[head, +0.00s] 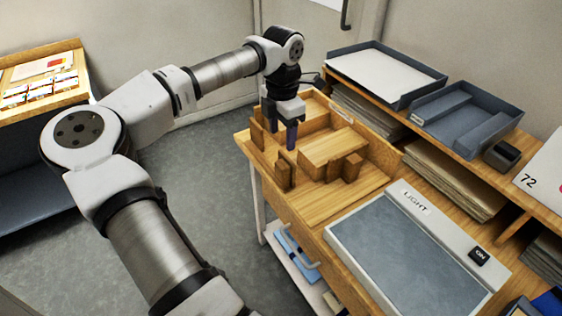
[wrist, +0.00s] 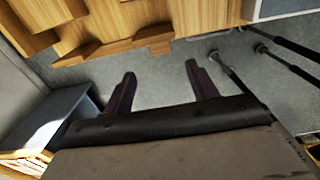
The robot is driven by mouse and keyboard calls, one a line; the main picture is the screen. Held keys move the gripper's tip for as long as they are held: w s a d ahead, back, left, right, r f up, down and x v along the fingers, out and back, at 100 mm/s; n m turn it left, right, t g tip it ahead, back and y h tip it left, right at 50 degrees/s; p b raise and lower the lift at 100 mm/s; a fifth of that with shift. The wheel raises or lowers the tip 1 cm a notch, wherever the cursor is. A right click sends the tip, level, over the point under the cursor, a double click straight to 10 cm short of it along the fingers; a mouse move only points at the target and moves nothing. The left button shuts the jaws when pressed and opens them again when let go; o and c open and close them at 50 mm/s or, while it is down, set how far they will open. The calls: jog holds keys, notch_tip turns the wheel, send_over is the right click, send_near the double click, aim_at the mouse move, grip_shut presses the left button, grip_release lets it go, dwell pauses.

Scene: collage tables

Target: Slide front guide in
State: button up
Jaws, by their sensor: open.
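A wooden jig (head: 345,195) with a low rim lies on the table, with a large flat block (head: 328,147) in its middle. Upright wooden pieces stand near its front-left edge, one at the left corner (head: 257,132) and one nearer (head: 285,172). I cannot tell for sure which is the front guide. My gripper (head: 291,136) points down over the jig's left part, near these pieces; it hides some of the wood behind it. In the wrist view my gripper (wrist: 160,82) is open and empty, its dark fingers apart. A wooden edge with a small protruding piece (wrist: 154,40) lies beyond the fingertips.
A light panel (head: 405,255) lies right of the jig. Grey trays (head: 385,72) and paper stacks (head: 455,175) stand on the shelf behind. A second table with cards (head: 40,75) is at far left. Grey floor (head: 215,185) lies open between the tables.

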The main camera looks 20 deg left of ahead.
aim_at(282, 164)
notch_tip(282, 164, down, 11)
jog(key=shift+f+p, duration=0.1)
jog(key=shift+p, duration=1.05)
jog(key=shift+c, duration=0.5)
